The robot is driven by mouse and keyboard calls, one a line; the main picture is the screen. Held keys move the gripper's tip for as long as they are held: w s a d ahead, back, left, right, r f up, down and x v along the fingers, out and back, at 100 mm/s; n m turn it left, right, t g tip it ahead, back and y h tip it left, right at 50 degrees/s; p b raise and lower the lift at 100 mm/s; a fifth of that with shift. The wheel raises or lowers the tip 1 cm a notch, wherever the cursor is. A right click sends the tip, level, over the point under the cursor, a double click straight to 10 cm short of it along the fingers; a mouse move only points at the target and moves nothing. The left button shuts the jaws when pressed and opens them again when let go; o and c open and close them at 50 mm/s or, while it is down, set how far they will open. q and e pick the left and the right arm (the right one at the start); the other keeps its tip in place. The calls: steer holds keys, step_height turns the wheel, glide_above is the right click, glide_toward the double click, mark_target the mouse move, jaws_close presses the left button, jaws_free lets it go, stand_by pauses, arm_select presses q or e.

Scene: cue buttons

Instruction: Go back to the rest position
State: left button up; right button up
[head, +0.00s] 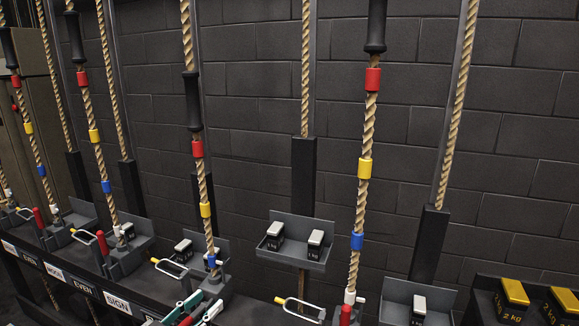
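My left gripper (192,311) shows at the bottom edge, left of the middle, with white and teal parts. Its fingers look spread apart. A red handle (187,321) shows between or just behind them; I cannot tell whether they touch it. The frame's lower edge cuts off the rest of this gripper and its arm. My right gripper is not in view.
A rail with sign plates (117,304) runs along the lower left. Several ropes (366,130) with red, yellow and blue bands hang before a dark block wall (255,120). Trays with weights (291,254), yellow-topped weights (515,292) and yellow-and-white loop handles (299,306) stand near.

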arm_select(q)
steer(key=s+f+g+y, duration=0.4)
steer(key=s+f+y, duration=0.1)
steer(key=s+f, duration=1.9)
steer(key=s, duration=0.2)
steer(key=shift+s+d+f+n+g+p, duration=0.25)
steer(key=shift+s+n+g+p, duration=0.1)
steer(key=shift+s+n+g, duration=0.05)
